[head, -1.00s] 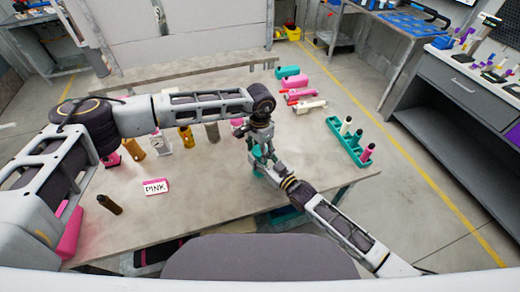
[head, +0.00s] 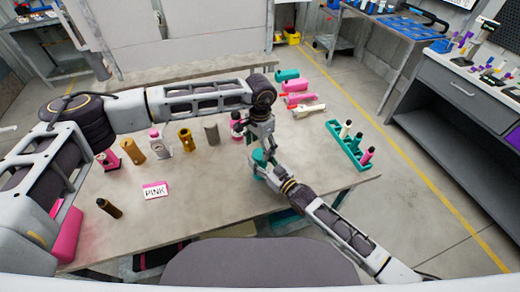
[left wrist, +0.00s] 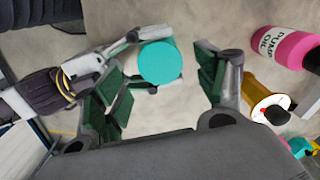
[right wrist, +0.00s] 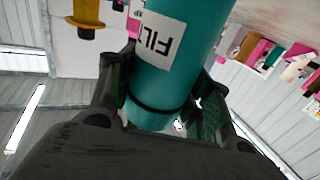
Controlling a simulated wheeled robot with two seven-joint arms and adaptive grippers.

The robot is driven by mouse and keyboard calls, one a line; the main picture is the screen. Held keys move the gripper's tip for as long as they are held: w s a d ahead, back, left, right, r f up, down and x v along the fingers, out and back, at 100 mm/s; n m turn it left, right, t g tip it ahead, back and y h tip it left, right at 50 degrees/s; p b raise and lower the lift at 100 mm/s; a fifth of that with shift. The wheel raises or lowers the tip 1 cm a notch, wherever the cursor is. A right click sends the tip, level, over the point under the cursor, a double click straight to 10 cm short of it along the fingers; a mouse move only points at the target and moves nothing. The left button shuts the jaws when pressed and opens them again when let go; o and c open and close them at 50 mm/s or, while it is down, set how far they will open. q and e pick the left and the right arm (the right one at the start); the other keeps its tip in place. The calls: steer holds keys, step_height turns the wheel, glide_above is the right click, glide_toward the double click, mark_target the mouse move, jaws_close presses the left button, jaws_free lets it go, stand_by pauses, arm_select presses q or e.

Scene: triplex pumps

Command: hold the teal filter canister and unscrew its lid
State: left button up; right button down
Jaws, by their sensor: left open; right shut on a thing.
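The teal filter canister (head: 258,157) is near the table's front right part, in my right gripper (head: 262,170). In the right wrist view its teal body with a white label (right wrist: 185,45) lies between the fingers, which are shut on it. In the left wrist view it shows end-on as a plain round teal top (left wrist: 161,63); I cannot tell the lid's seam. My left gripper (head: 268,147) is open beside and above the canister. In the left wrist view its green-padded fingers (left wrist: 163,88) are spread wide, with the teal top between them, toward the far side, apart from both pads.
A pink pump oil bottle (left wrist: 283,47) stands close by, behind the grippers. A row of brass and grey parts (head: 185,138) stands to the left. A PINK sign (head: 155,190) is on the table (head: 200,215). A teal rack (head: 345,146) with bottles sits at the right edge.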

steer(key=c, duration=0.6)
jaws_free()
steer(key=shift+v, duration=6.05)
